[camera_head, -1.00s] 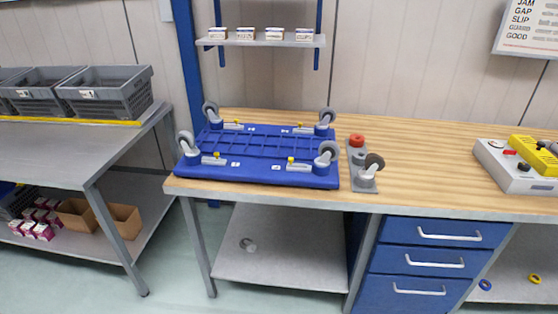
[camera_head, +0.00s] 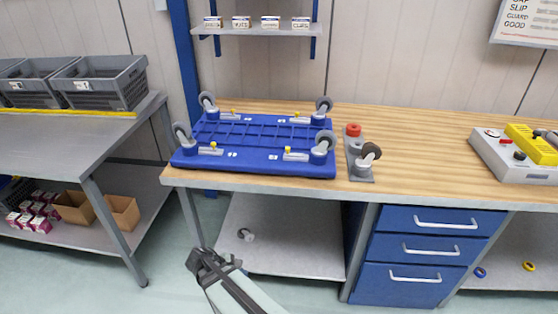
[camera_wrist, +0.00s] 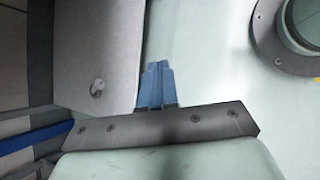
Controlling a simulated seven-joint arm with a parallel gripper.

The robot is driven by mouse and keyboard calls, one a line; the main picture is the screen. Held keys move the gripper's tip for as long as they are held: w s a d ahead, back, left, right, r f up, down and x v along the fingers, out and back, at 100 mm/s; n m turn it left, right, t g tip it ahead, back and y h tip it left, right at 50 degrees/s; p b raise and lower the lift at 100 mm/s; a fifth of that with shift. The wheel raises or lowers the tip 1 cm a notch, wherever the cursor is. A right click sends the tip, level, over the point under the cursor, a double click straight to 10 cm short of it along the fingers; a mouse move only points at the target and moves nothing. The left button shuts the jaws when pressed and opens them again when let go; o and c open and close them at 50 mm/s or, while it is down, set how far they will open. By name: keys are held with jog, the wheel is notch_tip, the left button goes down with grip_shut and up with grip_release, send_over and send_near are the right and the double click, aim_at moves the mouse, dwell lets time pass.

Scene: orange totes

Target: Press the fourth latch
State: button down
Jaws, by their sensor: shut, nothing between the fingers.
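The blue platform (camera_head: 255,161) lies upside down on the wooden bench, with a grey caster at each corner. No numbers can be read, so I cannot tell which is the fourth. My gripper (camera_head: 194,262) is low in front of the bench, well apart from the platform. In the wrist view its blue fingers (camera_wrist: 157,84) are together and empty, above the pale floor. No latch shows in that view.
A grey plate with a caster and red knob (camera_head: 361,165) stands right of the platform. A grey and yellow box (camera_head: 513,158) is farther right. The bench's front edge (camera_head: 420,205), lower shelf (camera_head: 290,240) and drawers (camera_head: 420,245) are near my arm. A small shelf (camera_head: 258,31) hangs behind.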

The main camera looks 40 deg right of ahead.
aim_at(286, 149)
jog(key=w+d+r+n+t+h, duration=0.25)
jog(key=w+r, duration=0.45)
jog(key=r, duration=0.5)
jog(key=w+d+r+n+t+h, duration=0.1)
jog(key=w+d+r+n+h, duration=0.15)
jog(key=w+r, duration=0.7)
jog(key=s+d+r+n+g+h, duration=0.1)
jog(key=d+r, duration=0.3)
jog(key=r, duration=0.4)
jog(key=s+d+r+g+h, duration=0.1)
jog(key=s+d+r+h, duration=0.1)
jog(key=r, duration=0.6)
jog(key=shift+s+d+r+n, duration=0.15)
jog(key=shift+s+d+n, duration=0.25)
jog(key=shift+s+d, duration=0.55)
jog(key=shift+d, duration=0.1)
jog(key=x, duration=1.4)
jog(key=shift+w+r, duration=0.1)
jog(key=shift+w, duration=0.05)
